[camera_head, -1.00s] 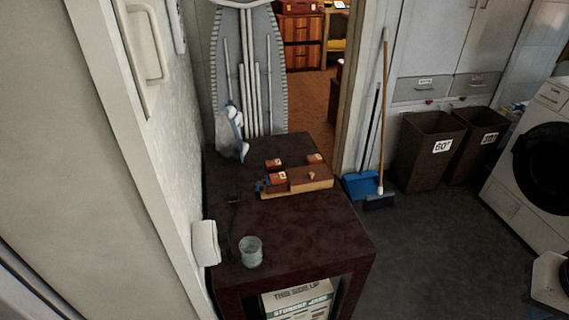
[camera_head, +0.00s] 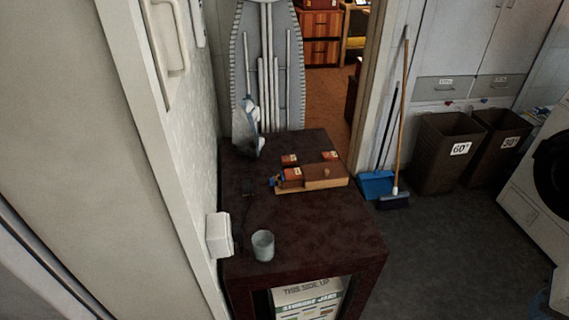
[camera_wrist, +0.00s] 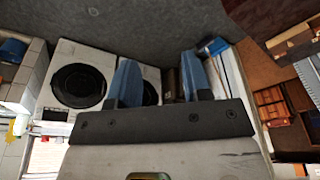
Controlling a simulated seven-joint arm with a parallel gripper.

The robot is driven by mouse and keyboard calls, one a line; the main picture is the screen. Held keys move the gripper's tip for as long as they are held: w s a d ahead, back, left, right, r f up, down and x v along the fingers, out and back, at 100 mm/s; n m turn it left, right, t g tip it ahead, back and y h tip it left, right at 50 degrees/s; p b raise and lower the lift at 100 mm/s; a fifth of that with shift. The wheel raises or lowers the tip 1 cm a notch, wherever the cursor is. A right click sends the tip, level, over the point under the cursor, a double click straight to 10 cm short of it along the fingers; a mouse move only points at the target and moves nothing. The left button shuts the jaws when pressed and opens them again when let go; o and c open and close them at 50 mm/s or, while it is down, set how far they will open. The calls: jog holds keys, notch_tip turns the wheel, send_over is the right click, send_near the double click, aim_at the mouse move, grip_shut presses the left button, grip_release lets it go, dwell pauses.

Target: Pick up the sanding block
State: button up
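On the dark brown table (camera_head: 300,225) in the head view, a long brown wooden block with a small knob (camera_head: 326,176) lies on a lighter wooden board. Small orange-brown blocks with pale labels lie around it: one behind on the left (camera_head: 290,160), one behind on the right (camera_head: 330,156), one at its left end (camera_head: 292,175). Which of these is the sanding block I cannot tell for sure. My gripper (camera_wrist: 160,62) shows in the wrist view, its two blue fingers apart with nothing between them. It is not in the head view and is away from the table.
A glass (camera_head: 263,246) stands near the table's front left; a clothes iron (camera_head: 249,136) stands at the back left. A white box (camera_head: 219,235) is on the wall beside the table. Brooms, a blue dustpan (camera_head: 376,184) and bins (camera_head: 447,155) stand right. Open floor (camera_head: 445,235) lies between.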

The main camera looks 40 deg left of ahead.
jog(key=o, duration=0.4)
jog(key=shift+o, duration=0.2)
